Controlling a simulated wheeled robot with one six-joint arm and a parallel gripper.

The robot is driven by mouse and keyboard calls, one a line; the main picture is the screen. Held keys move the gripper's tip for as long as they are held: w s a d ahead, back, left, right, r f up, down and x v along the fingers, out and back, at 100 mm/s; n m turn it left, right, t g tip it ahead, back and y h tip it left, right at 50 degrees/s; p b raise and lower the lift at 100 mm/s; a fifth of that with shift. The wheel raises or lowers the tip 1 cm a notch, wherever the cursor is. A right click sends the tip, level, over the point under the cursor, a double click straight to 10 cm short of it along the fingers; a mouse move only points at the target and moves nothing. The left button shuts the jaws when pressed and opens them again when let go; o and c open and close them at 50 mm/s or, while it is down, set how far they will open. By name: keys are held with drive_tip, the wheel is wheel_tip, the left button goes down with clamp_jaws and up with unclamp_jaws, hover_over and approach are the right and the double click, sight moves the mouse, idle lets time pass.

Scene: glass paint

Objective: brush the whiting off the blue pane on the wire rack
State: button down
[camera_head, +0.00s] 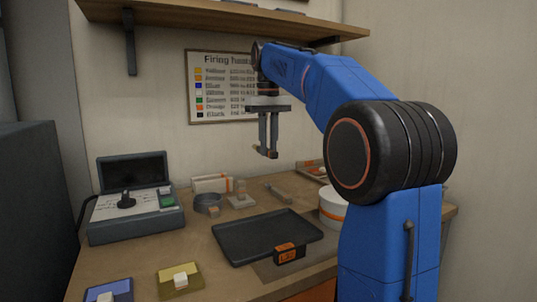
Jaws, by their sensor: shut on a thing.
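A blue pane (121,288) lies at the lower left edge of the picture, partly cut off, with a small pale block on it. I cannot make out a wire rack under it, nor loose whiting on it. My gripper (265,150) hangs in the air in front of the wall chart, above the back of the table and well away from the blue pane. It is shut on a small dark thing (262,151) at its fingertips, too small to identify; I cannot tell whether it is a brush.
A black tray (240,233) lies mid-table, with an orange-labelled block (289,254) at its front edge. A yellow pane (168,287) bears a pale block. A grey device (130,224) stands left, a white round tub (331,207) right. A shelf (225,22) overhangs above.

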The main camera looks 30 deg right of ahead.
sight(269, 149)
drive_tip(key=shift+r, duration=3.05)
